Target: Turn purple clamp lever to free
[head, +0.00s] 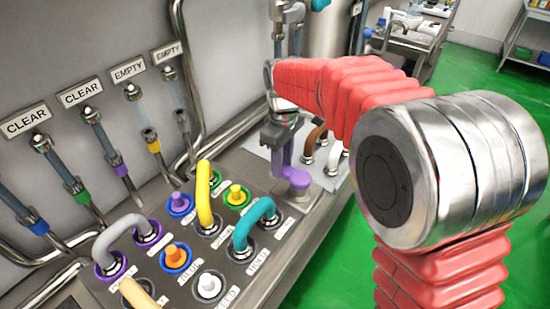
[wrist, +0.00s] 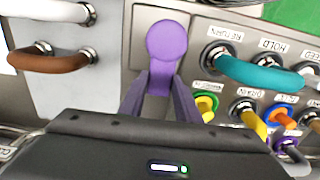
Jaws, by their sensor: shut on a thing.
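The purple clamp lever (wrist: 167,43) shows in the wrist view as a flat arm with a round end. It lies at the top centre, pointing away from my gripper (wrist: 159,82). My gripper's two dark fingers are on either side of the lever's narrower part and shut on it. In the head view the purple lever (head: 294,177) shows at the edge of the steel panel, below my gripper (head: 281,138).
A teal RETURN handle (wrist: 262,76) stands right of the lever. A brown handle (wrist: 48,60) and a white handle (wrist: 50,10) stand left. In the head view a yellow handle (head: 204,193) and several coloured buttons fill the panel. Pipes with CLEAR and EMPTY labels line the wall.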

